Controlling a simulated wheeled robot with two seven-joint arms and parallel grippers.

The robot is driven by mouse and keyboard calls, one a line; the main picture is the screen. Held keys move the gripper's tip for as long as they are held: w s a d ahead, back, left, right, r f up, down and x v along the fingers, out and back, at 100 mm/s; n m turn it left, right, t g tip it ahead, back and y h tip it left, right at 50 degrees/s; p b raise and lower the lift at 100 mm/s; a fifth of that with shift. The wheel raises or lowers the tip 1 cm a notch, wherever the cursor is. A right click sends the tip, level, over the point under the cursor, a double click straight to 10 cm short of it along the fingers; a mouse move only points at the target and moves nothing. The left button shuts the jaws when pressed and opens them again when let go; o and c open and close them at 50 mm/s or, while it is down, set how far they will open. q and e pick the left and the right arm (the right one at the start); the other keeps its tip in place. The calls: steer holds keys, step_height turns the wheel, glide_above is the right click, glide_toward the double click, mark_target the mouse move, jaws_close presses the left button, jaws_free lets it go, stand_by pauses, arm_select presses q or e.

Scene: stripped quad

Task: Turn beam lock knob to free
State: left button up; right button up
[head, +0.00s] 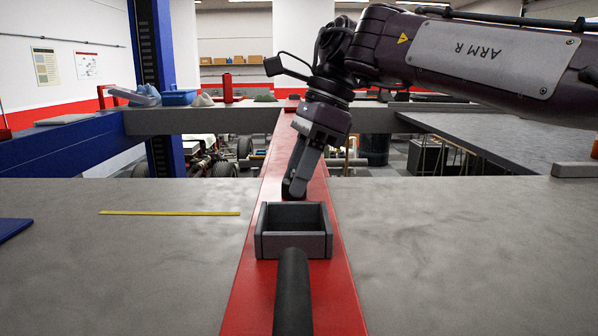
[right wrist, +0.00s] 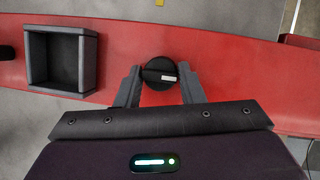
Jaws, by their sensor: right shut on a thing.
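The beam lock knob (right wrist: 160,73) is a round black knob on the red beam (right wrist: 230,62). Its white pointer mark faces right in the right wrist view. My right gripper (right wrist: 160,80) has one finger on each side of the knob and is shut on it. In the head view my right gripper (head: 294,190) reaches down to the red beam (head: 340,290), just beyond a grey open box. The knob cannot be made out there behind the fingers. My left gripper is not in view.
The grey open box (head: 265,245) stands on the beam close to the gripper, and a black bar (head: 293,295) lies in front of it. Grey surfaces flank the beam. A yellow strip (head: 170,212) lies on the left one. A blue post (head: 150,80) stands behind left.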

steer(key=o, duration=0.9)
steer(key=shift+a, duration=0.15)
steer(key=shift+o, duration=0.2)
steer(key=v, duration=0.7)
steer(key=shift+r, duration=0.35)
steer(key=shift+w+f, duration=0.1)
steer(key=shift+w, duration=0.05)
